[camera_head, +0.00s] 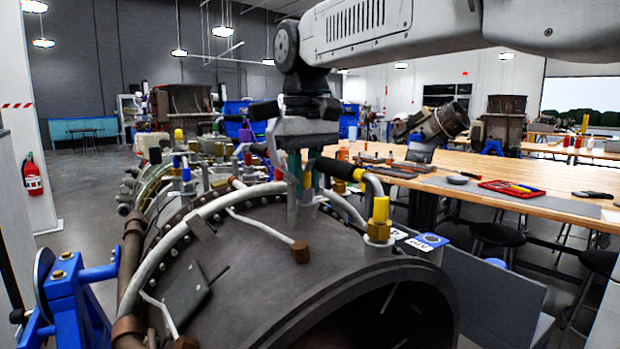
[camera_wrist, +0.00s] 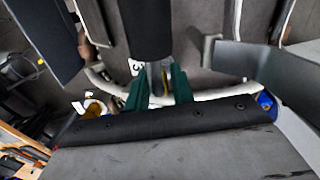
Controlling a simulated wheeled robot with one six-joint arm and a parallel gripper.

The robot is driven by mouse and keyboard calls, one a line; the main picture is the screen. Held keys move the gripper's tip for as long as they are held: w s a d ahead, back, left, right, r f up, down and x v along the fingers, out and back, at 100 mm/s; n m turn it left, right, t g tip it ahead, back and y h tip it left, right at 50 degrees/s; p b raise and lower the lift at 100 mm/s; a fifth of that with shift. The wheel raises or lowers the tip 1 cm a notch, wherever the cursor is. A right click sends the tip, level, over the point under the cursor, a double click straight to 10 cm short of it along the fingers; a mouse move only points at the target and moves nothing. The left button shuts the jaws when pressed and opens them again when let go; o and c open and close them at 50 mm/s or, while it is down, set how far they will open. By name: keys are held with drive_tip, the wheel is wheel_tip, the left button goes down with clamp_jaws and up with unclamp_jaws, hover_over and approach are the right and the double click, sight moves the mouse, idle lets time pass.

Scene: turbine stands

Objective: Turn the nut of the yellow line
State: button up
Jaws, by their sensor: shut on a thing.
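A yellow sleeve (camera_head: 380,208) stands upright on a brass nut (camera_head: 378,230), on top of the dark turbine casing (camera_head: 265,245). A bent grey tube with a black grip (camera_head: 340,168) runs from beside the yellow sleeve up and left to my gripper. My gripper (camera_head: 300,190) is left of the nut, apart from it, its fingers pointing down. In the wrist view, my gripper (camera_wrist: 155,92) has green fingers closed around a grey metal piece (camera_wrist: 157,75), below a black cylinder (camera_wrist: 146,25). The fingers hide much of the held piece; I cannot tell clearly what it belongs to.
Pale pipes (camera_head: 160,245) and bolts ring the casing. Other lines with coloured sleeves (camera_head: 186,174) stand behind at left. A wooden workbench (camera_head: 500,180) with a red tray (camera_head: 511,189) lies to the right, with stools (camera_head: 497,235) beneath. Open floor (camera_head: 75,190) is at left.

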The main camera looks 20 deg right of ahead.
drive_tip(key=m, duration=0.5)
idle(0.6)
drive_tip(key=o, duration=1)
drive_tip(key=shift+w, duration=0.1)
wheel_tip(320, 180, up, 8)
drive_tip(key=shift+f, duration=0.15)
